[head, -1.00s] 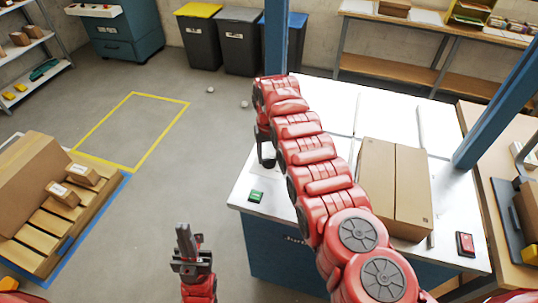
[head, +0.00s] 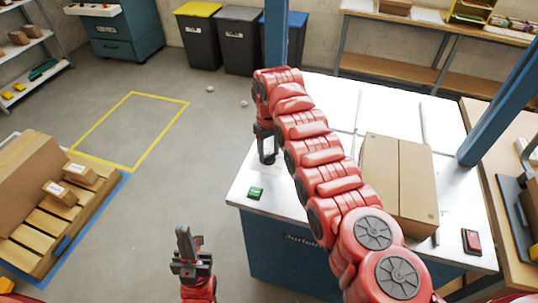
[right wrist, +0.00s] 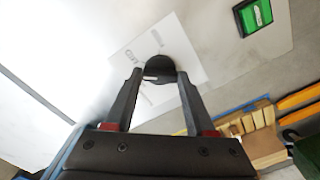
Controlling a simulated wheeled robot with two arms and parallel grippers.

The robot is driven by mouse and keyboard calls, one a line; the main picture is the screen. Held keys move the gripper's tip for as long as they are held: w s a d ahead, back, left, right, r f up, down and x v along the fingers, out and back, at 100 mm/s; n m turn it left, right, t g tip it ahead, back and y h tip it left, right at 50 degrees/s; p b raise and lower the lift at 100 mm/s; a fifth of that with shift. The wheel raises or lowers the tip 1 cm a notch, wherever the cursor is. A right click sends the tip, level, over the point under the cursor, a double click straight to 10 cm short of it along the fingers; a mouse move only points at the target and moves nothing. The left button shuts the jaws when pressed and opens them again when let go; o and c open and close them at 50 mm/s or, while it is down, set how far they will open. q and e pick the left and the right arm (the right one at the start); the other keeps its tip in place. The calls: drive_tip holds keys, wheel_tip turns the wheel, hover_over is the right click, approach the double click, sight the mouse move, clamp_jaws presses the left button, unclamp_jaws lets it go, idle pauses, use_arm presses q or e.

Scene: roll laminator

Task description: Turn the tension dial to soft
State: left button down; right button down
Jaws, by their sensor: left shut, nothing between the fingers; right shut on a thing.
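The tension dial (right wrist: 158,66) is a round black knob with a pale mark on its near edge. It sits on a white label (right wrist: 188,72) with grey print, which is too blurred to read. My right gripper (right wrist: 160,76) is shut on the dial, one finger on each side. In the head view my right gripper (head: 267,156) points down at the left edge of the white machine top (head: 280,185), and I cannot make out the dial's setting there. My left gripper (head: 186,248) is shut and empty, over the floor at the bottom, away from the machine.
A green button (head: 255,193) is near the front left corner of the top, and it also shows in the right wrist view (right wrist: 254,15). A red switch (head: 472,241) is at the right.

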drive_tip(key=n+b, duration=0.2)
drive_tip(key=n, duration=0.1)
drive_tip(key=shift+f+n+b, duration=0.2)
drive_tip(key=shift+n+b, duration=0.1)
drive_tip(key=shift+b, duration=0.1)
drive_tip(key=shift+r+n+b, duration=0.2)
drive_tip(key=shift+n+b, duration=0.1)
drive_tip(key=shift+n, duration=1.6)
drive_tip(key=shift+c, duration=1.2)
unclamp_jaws()
